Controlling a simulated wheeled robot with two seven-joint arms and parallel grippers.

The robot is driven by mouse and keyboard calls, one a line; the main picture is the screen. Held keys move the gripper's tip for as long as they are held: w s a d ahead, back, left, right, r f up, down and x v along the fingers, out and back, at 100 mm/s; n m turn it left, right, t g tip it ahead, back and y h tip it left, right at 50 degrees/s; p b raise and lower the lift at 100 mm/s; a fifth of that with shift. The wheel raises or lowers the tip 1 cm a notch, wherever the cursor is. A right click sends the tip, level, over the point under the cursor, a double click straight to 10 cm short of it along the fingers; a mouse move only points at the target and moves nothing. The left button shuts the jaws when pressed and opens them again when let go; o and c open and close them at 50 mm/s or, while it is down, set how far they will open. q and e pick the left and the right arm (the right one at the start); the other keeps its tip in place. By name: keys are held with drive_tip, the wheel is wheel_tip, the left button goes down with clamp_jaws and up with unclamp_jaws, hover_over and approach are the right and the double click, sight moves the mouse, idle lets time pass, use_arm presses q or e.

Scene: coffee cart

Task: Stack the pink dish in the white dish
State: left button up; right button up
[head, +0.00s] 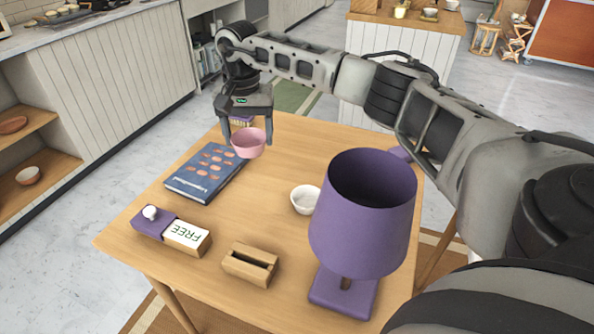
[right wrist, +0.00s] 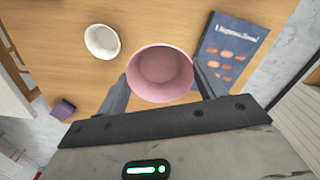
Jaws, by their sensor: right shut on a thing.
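The pink dish (head: 248,143) is held up in my right gripper (head: 247,136), above the far part of the table near the blue book. In the right wrist view the pink dish (right wrist: 160,74) sits upright between the two fingers of my right gripper (right wrist: 160,88), which is shut on it. The white dish (head: 305,199) stands upright on the table, left of the purple lamp, and looks empty. It also shows in the right wrist view (right wrist: 102,41), to the left of the pink dish and apart from it. My left gripper is in neither view.
A purple lamp (head: 362,220) stands tall close to the white dish. A blue book (head: 205,172), a wooden slotted block (head: 250,265) and a purple box with a FREE card (head: 187,236) lie on the wooden table (head: 290,150). Bare tabletop lies between the book and the white dish.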

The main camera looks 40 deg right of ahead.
drive_tip(key=s+d+f+b, duration=0.2)
drive_tip(key=s+f+b, duration=0.1)
drive_tip(key=f, duration=0.1)
drive_tip(key=s+d+f+b, duration=0.3)
drive_tip(key=s+f, duration=0.1)
drive_tip(key=s+d+f+b, duration=0.3)
drive_tip(key=f+b, duration=0.1)
drive_tip(key=shift+s, duration=0.2)
drive_tip(key=shift+r, duration=0.1)
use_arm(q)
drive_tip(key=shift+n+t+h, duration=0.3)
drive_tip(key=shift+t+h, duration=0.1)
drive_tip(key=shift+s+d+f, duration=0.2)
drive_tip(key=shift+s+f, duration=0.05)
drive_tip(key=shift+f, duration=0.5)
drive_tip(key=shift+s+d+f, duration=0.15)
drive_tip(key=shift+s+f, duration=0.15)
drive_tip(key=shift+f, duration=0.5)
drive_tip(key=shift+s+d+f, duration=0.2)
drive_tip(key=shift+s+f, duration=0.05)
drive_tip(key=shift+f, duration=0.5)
use_arm(e)
drive_tip(key=shift+f, duration=0.6)
drive_tip(key=o, duration=1)
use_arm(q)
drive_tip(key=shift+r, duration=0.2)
